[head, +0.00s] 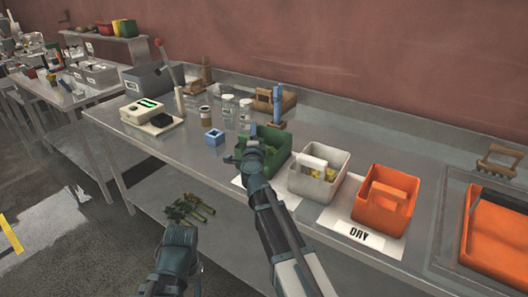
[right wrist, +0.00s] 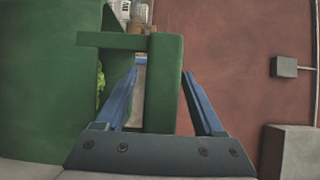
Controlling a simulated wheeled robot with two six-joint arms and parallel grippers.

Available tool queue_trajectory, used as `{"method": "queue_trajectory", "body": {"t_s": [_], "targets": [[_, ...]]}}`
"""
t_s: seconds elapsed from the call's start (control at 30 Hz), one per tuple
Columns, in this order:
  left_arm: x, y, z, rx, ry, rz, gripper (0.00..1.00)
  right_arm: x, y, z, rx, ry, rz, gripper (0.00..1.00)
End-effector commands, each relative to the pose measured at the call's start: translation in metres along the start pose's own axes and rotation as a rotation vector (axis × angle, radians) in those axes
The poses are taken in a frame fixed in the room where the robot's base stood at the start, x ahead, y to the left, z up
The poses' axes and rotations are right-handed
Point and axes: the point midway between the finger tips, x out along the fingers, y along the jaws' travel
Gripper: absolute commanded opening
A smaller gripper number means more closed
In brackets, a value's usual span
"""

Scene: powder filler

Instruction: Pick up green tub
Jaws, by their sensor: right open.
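The green tub (head: 276,140) stands on the metal bench in the head view, partly hidden behind my right gripper (head: 244,156). Something yellow shows inside it. In the right wrist view the green tub (right wrist: 40,80) fills the left side, very close. My right gripper (right wrist: 163,85) is open, with an upright green handle part between its blue fingers. It is not closed on the handle. My left gripper (head: 178,240) is low in front of the bench, well away from the tub; its fingers cannot be made out.
A white tub (head: 304,184) and an orange tub (head: 378,212) stand to the right of the green one.

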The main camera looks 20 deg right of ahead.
Motion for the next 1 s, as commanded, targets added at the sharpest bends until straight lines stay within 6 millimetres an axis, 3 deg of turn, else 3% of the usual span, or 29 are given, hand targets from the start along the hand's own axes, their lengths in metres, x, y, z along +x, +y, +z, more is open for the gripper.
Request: {"method": "queue_trajectory", "body": {"t_s": [0.2,0.6,1.0], "targets": [[0.0,0.0,0.0,0.0,0.0,0.0,0.5,0.001,0.0,-0.0001,0.0,0.0,0.0,0.7],[0.0,0.0,0.0,0.0,0.0,0.0,0.5,0.0009,0.0,0.0,0.0,0.0,0.0,0.0],[0.0,0.0,0.0,0.0,0.0,0.0,0.5,0.0008,0.0,0.0001,0.0,0.0,0.0,0.0]]}}
